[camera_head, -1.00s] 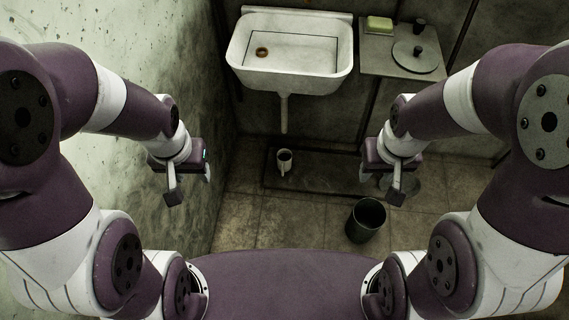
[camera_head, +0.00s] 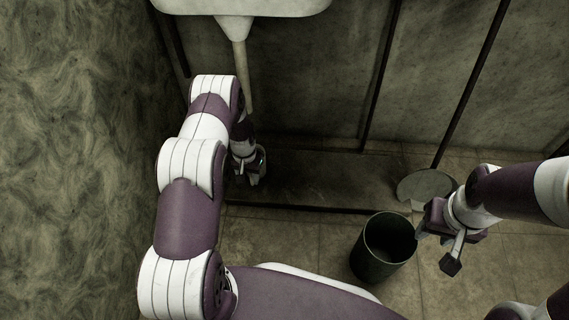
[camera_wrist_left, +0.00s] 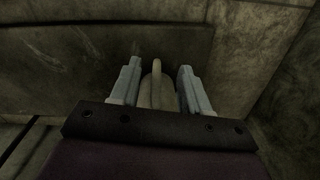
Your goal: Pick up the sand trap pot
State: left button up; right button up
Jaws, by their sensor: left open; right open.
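The sand trap pot (camera_wrist_left: 157,92) is a small pale beige vessel with a loop handle. In the left wrist view it stands between the two grey fingers of my left gripper (camera_wrist_left: 160,82), with its handle pointing up the picture. The fingers are open on either side of it, and I cannot tell whether either touches it. In the head view my left gripper (camera_head: 251,176) is low under the sink, and the pot is hidden behind the gripper and arm. My right gripper (camera_head: 437,248) is open and empty at the right, near the bin.
A dark bin (camera_head: 383,250) stands on the tiled floor between my grippers. A round grey disc (camera_head: 426,186) lies near the right gripper. The sink (camera_head: 240,8) and its drain pipe (camera_head: 243,75) are above the left gripper. A rough wall (camera_head: 80,160) rises at the left.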

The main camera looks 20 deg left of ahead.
aim_at(251, 178)
pick_arm(q)
jog(key=shift+w+r, duration=0.1)
jog(key=shift+w, duration=0.65)
jog(key=f+b, duration=0.6)
jog(key=f, duration=0.1)
jog(key=shift+w+f+b, duration=0.15)
jog(key=shift+w+b, duration=0.05)
jog(key=shift+b, duration=0.2)
jog(key=shift+r, duration=0.25)
grip_shut()
